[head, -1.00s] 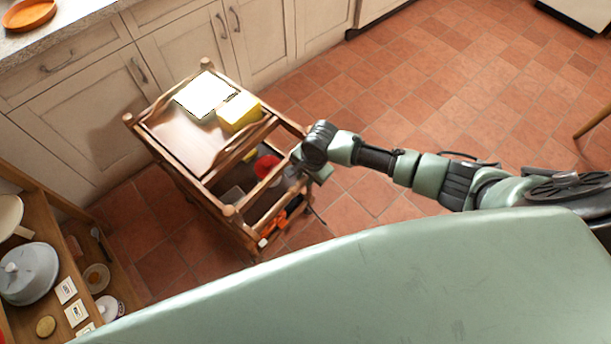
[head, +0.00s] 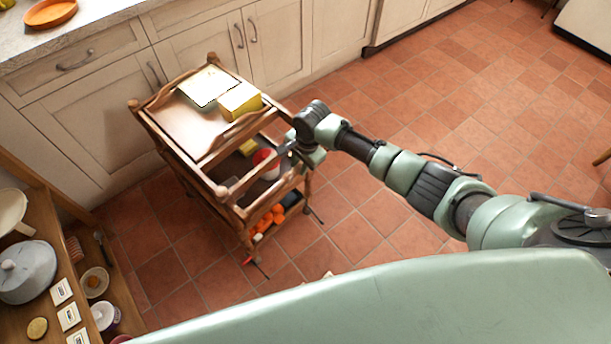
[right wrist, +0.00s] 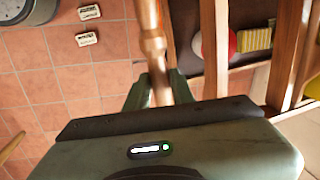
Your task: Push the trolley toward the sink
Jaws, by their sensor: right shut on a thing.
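The wooden trolley (head: 185,125) stands upright on the tiled floor, close to the cabinet fronts. Its top carries a pale flat item (head: 208,86) and a yellow box (head: 240,99). A red-and-white item (head: 265,163) and orange items (head: 265,219) show on its lower levels. My right gripper (head: 298,150) is at the trolley's near right end. In the right wrist view my right gripper (right wrist: 158,92) is shut around a wooden bar of the trolley (right wrist: 152,45). My left gripper is not in view. No sink basin shows.
Cream cabinets (head: 110,112) under a stone counter (head: 100,14) run along the back. An orange plate (head: 50,13) is on the counter. A wooden shelf (head: 35,215) with crockery stands at left. Tiled floor (head: 430,130) is open to the right.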

